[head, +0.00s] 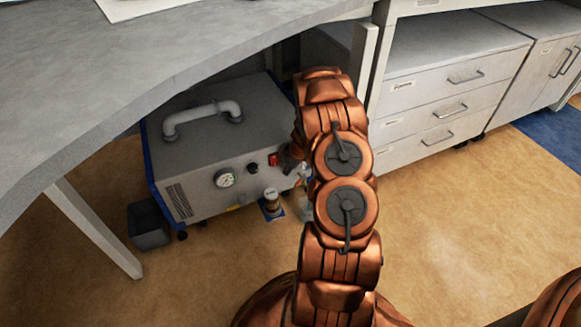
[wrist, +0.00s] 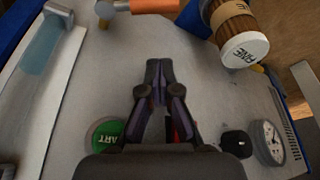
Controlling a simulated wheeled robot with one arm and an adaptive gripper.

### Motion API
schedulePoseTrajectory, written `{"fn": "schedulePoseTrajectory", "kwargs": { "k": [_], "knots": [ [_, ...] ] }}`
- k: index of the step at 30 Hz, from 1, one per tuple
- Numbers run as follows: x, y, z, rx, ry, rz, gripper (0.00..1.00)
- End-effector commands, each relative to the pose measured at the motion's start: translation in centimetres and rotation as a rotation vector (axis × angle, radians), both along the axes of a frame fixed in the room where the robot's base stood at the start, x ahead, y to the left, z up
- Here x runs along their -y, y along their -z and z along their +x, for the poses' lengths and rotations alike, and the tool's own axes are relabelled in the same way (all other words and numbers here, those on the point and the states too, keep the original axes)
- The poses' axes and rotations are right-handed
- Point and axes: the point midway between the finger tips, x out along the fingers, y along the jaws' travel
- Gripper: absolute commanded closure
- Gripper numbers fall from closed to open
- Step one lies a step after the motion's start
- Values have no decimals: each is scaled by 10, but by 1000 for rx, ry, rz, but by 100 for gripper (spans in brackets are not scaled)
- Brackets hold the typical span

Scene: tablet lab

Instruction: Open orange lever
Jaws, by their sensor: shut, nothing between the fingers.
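An orange lever (wrist: 155,6) shows at the top edge of the wrist view, joined to a pale metal fitting (wrist: 112,8); part of it is cut off. My gripper (wrist: 158,88) is shut and empty, its fingertips together in front of the machine's grey panel. The fingertips point towards the lever but are apart from it. In the head view the machine (head: 200,145) is a grey box under the desk, and my arm covers its right side. I cannot make out the orange lever there.
A brown bottle with a white cap (wrist: 244,50) stands near the panel. A green button (wrist: 104,137), red switch (wrist: 180,128), black knob (wrist: 237,143) and gauge (wrist: 267,141) surround my gripper. The desk (head: 180,45) overhangs the machine; a bin (head: 149,226) stands left.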

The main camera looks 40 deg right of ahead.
Motion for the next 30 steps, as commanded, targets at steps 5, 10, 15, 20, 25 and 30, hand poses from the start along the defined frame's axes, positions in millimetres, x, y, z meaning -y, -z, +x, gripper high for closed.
{"fn": "schedulePoseTrajectory", "kwargs": {
  "k": [5,10,15,20,25,30],
  "knots": [
    [4,14,-20,-3,4,2,100],
    [6,20,-30,-2,3,2,100],
    [7,20,-32,-1,2,1,100],
    [7,20,-32,-1,2,1,100],
    [5,19,-30,-2,-5,2,100],
    [-5,18,-15,-1,-54,2,100]
  ]
}}
